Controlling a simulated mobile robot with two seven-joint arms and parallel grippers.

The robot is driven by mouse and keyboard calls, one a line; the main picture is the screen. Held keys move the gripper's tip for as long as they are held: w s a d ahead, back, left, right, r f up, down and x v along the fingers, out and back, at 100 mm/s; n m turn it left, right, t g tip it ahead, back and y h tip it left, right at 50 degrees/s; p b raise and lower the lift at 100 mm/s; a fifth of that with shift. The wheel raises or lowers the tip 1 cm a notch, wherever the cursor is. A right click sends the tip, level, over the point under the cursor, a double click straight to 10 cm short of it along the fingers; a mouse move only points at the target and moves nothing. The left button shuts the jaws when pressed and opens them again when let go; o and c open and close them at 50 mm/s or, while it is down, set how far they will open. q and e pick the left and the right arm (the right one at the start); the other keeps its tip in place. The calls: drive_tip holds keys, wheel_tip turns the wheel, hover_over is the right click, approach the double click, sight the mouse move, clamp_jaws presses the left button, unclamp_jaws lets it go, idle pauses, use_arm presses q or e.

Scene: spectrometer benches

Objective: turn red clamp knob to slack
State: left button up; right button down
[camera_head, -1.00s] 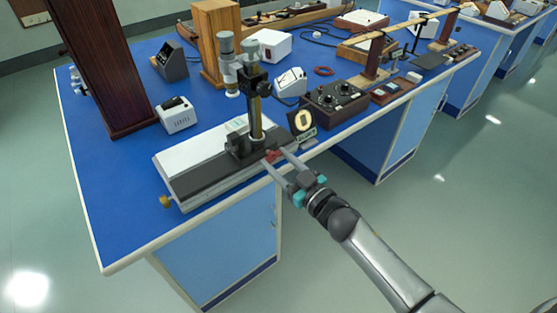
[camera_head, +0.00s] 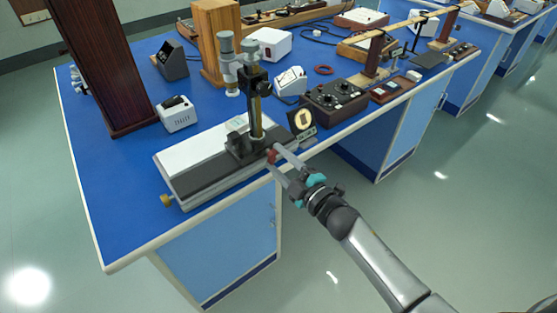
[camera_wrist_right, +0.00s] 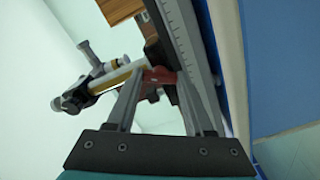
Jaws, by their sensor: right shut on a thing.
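The red clamp knob (camera_head: 271,156) sits at the front foot of the travelling microscope (camera_head: 247,110), on the side facing my right arm. My right gripper (camera_head: 274,157) is shut on the knob, its fingers on either side of it. In the right wrist view the red knob (camera_wrist_right: 159,76) shows between the tips of the right gripper (camera_wrist_right: 156,82), partly hidden by the fingers. The microscope has a brass-coloured column and a grey tube and stands upright on a long base (camera_head: 192,186). My left gripper is not in the frames.
A brass knob (camera_head: 167,200) sticks out at the base's left end. A small dark stand with a yellow square plate (camera_head: 302,120) is right of the knob. A dark box with dials (camera_head: 335,100) stands behind it. Open floor lies in front of the bench.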

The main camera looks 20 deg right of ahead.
drive_tip(key=n+b, duration=0.1)
drive_tip(key=n, duration=0.4)
drive_tip(key=shift+n, duration=0.4)
idle(0.4)
drive_tip(key=shift+c, duration=1.4)
unclamp_jaws()
drive_tip(key=shift+s, duration=0.1)
drive_tip(key=p+v, duration=0.1)
drive_tip(key=v, duration=1.4)
